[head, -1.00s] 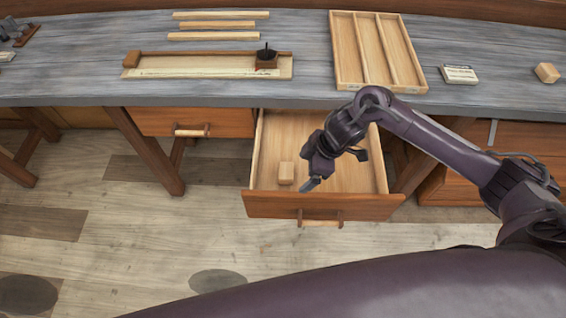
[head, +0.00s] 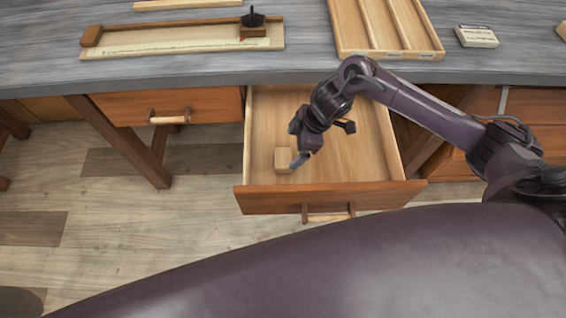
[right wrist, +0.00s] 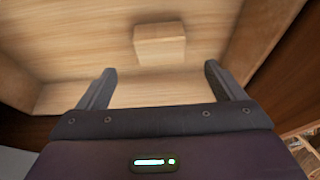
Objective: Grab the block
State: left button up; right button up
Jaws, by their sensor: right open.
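A small pale wooden block (head: 283,160) lies in the open drawer (head: 330,197), towards its left front. It also shows in the right wrist view (right wrist: 160,44), just beyond and between the fingertips. My right gripper (head: 300,160) is at the block's right side in the head view, above the drawer's inside. In the right wrist view the right gripper (right wrist: 166,85) has its two fingers spread wide with nothing between them. My left gripper is not in view.
A shut drawer (head: 168,108) with a wooden handle is left of the open one. The grey workbench (head: 300,60) is above, holding a three-slot wooden tray (head: 343,52), a wooden board (head: 190,38) with a dark-knobbed piece, and a small labelled box (head: 476,36). The drawer's back is clear.

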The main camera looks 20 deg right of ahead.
aim_at(284, 157)
jog(key=shift+x, duration=0.8)
jog(key=x, duration=0.5)
jog(key=shift+a+f+p, duration=0.15)
jog(key=shift+f+p, duration=0.05)
jog(key=shift+p, duration=0.1)
jog(key=shift+a+f, duration=0.1)
jog(key=shift+f, duration=0.2)
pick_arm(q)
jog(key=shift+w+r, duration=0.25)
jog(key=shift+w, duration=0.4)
pick_arm(e)
jog(key=shift+c, duration=0.3)
jog(key=c, duration=1)
